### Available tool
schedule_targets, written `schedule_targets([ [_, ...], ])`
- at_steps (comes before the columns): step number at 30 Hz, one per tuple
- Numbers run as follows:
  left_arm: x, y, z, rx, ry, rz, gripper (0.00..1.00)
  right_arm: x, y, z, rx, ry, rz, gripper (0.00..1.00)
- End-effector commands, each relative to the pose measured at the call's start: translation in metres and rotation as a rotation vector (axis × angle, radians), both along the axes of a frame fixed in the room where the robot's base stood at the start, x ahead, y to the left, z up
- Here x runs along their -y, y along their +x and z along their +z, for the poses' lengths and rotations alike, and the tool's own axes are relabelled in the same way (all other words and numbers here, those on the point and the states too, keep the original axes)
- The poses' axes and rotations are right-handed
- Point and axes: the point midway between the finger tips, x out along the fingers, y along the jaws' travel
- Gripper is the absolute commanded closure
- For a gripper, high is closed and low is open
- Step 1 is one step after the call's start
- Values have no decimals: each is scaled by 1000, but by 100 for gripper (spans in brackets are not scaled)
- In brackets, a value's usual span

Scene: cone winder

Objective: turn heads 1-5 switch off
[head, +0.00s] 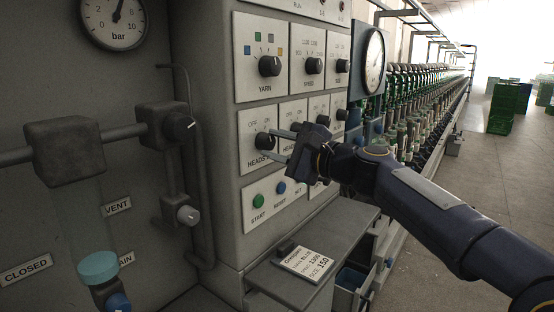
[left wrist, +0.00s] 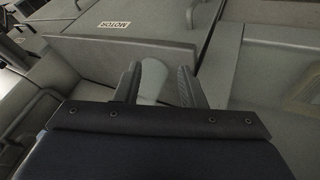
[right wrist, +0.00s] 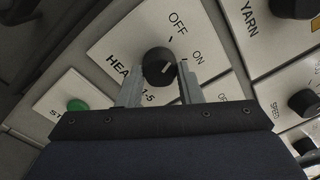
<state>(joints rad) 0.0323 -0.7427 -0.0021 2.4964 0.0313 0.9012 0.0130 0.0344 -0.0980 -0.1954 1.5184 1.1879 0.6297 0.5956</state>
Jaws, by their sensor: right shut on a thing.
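The heads 1-5 switch (head: 264,140) is a round black knob on a white panel with OFF and ON labels. My right gripper (head: 274,147) reaches it from the right and is shut on it, one finger on each side. The right wrist view shows the knob (right wrist: 158,65) between the fingertips, with a pale pointer mark on its face. I cannot tell surely which label the mark points at. My left gripper (left wrist: 157,75) shows only in the left wrist view, its fingers apart, with a pale rounded shape behind the gap.
The yarn knob (head: 269,66) and other knobs sit above and to the right. A green start button (head: 258,201) and a blue reset button (head: 280,188) lie below. A grey shelf with a printed card (head: 304,262) juts out underneath. A gauge (head: 374,62) stands at the right.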

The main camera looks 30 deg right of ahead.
Motion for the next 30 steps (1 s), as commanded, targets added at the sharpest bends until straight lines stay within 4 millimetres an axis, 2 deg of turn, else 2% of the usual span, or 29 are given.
schedule_targets([
  [1, 0, 0, -8, 0, 0, 0, 64, 0, 0, -4, 12, -29, 1, 90],
  [9, 0, 0, -19, 0, 0, 0, 64, 0, 0, -2, 54, -135, 2, 90],
  [27, 0, 0, -22, 0, 0, 0, 64, 0, 0, -1, 69, -171, 2, 90],
  [28, 0, 0, -22, 0, 0, 0, 64, 0, 0, -1, 69, -171, 2, 65],
  [30, 0, 0, -22, 0, 0, 0, 64, 0, 0, -1, 69, -171, 2, 56],
])
